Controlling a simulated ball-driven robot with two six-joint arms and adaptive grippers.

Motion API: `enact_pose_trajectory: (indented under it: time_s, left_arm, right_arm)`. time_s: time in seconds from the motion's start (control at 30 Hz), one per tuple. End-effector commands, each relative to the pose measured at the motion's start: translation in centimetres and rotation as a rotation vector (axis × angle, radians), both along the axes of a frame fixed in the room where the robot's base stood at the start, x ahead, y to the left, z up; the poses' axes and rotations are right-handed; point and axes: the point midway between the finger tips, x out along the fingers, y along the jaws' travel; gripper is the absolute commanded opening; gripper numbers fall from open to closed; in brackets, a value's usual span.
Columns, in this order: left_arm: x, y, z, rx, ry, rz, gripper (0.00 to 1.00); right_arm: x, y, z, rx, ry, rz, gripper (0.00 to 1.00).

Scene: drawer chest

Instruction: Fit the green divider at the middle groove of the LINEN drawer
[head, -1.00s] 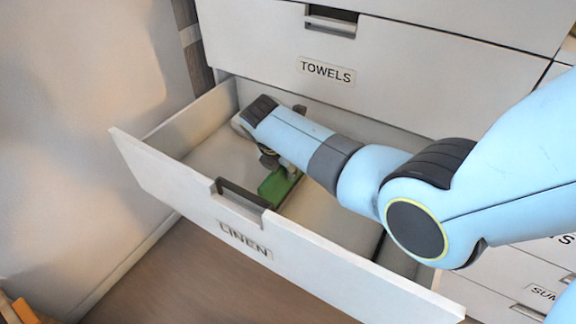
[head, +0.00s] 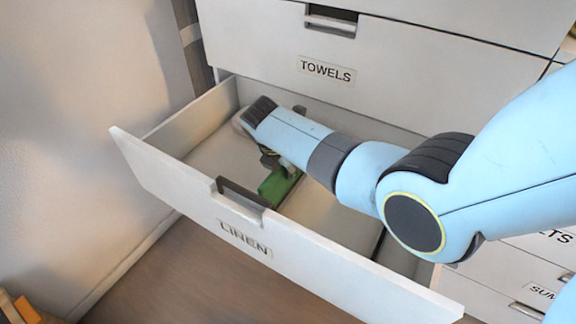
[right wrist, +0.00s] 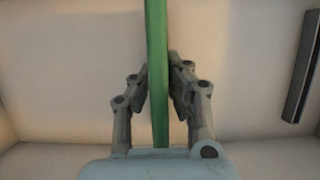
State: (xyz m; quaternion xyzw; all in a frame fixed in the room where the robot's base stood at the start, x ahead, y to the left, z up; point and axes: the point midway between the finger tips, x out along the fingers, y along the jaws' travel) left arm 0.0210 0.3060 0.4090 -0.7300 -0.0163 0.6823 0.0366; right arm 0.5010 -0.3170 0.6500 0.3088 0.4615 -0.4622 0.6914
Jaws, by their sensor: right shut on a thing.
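The LINEN drawer (head: 180,180) is pulled open below the TOWELS drawer. The green divider (head: 278,186) is inside it, near the middle, partly hidden by my right arm. In the right wrist view the divider (right wrist: 157,60) runs as a straight upright strip between the fingers. My right gripper (right wrist: 160,85) is shut on the divider, one finger on each side. In the head view my right gripper (head: 272,160) is mostly hidden under its own wrist. Whether the divider sits in a groove cannot be told. My left gripper is not in view.
The drawer's front panel with its dark handle (head: 243,192) stands nearest to me. A dark strip (right wrist: 302,66) shows at the right in the right wrist view. The TOWELS drawer front (head: 390,75) is shut above. A wall is at the left.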

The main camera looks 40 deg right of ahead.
Motion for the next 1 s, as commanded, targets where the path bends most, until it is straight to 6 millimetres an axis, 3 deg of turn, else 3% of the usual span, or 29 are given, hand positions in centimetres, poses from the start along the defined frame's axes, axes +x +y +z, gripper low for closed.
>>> enact_pose_trajectory:
  time_s: [1.0]
  left_arm:
    - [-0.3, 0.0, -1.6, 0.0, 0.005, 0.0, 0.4]
  right_arm:
    - [0.0, 0.0, -2.6, 0.0, 0.0, 0.0, 0.0]
